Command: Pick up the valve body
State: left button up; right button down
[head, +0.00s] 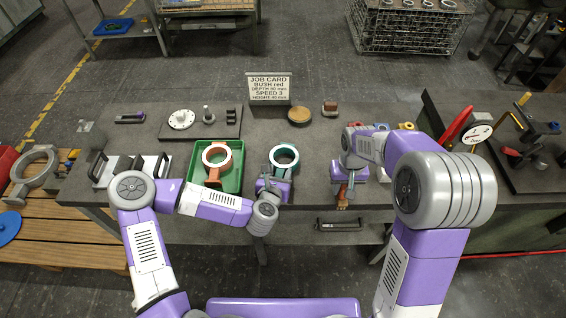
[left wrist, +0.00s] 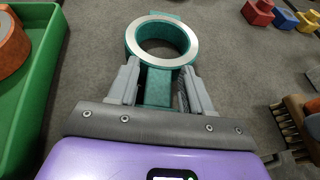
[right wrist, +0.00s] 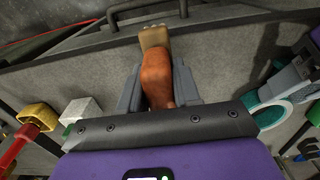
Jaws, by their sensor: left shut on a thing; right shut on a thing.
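A teal valve body (head: 273,158) with a pale ring face is at the middle of the bench, right of the green tray. My left gripper (head: 272,182) is shut on its stem (left wrist: 158,88), with the ring beyond the fingertips in the left wrist view. I cannot tell whether it touches the bench. An orange valve body (head: 213,176) lies in the green tray (head: 237,180). My right gripper (head: 345,185) is shut on a brown-handled tool (right wrist: 156,72), apparently a brush, near the bench's front edge.
A job card (head: 269,88) stands at the back. Small coloured blocks (left wrist: 258,12) lie behind my right gripper. A gauge (head: 478,133) stands at right.

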pick_arm(q)
grip_shut()
jog(key=shift+s+f, duration=0.1)
